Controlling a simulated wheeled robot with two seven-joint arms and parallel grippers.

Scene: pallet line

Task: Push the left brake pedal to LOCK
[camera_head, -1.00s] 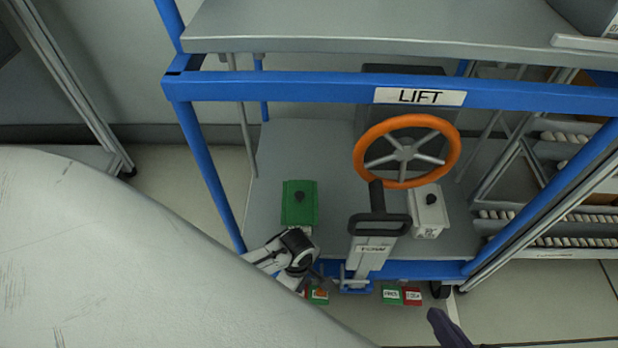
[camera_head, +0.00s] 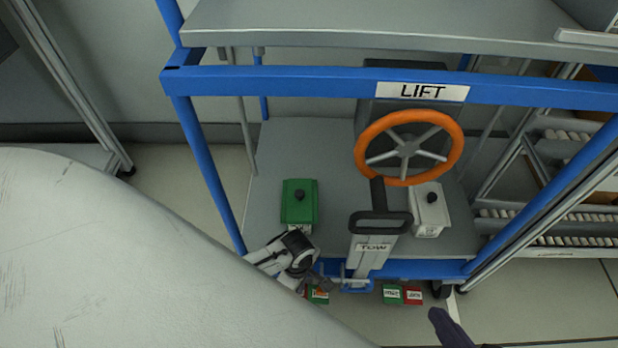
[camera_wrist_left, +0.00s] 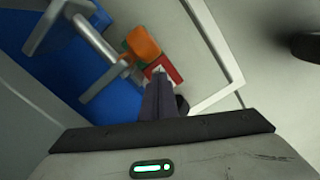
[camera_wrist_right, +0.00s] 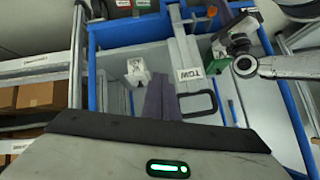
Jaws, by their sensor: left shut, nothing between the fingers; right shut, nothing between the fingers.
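The left brake pedal is an orange block (camera_wrist_left: 143,43) at the cart's base, beside a red plate (camera_wrist_left: 170,72) with a white label and a green patch. In the head view the red and green plates (camera_head: 318,297) show only partly, below my left gripper (camera_head: 322,284). The left gripper is shut and empty. In the left wrist view its fingertips (camera_wrist_left: 159,74) overlap the red plate's label, close to the orange pedal; I cannot tell if they touch. The label there is unreadable. My right gripper (camera_head: 436,314) is shut and empty, right of the cart's front; its fingers also show in the right wrist view (camera_wrist_right: 160,82).
Another green and red plate pair (camera_head: 402,295) lies right of the tow handle (camera_head: 372,245). The blue cart frame (camera_head: 215,84), orange wheel (camera_head: 358,150), green box (camera_head: 299,215) and white box (camera_head: 430,220) stand close by. Roller racks are at the right.

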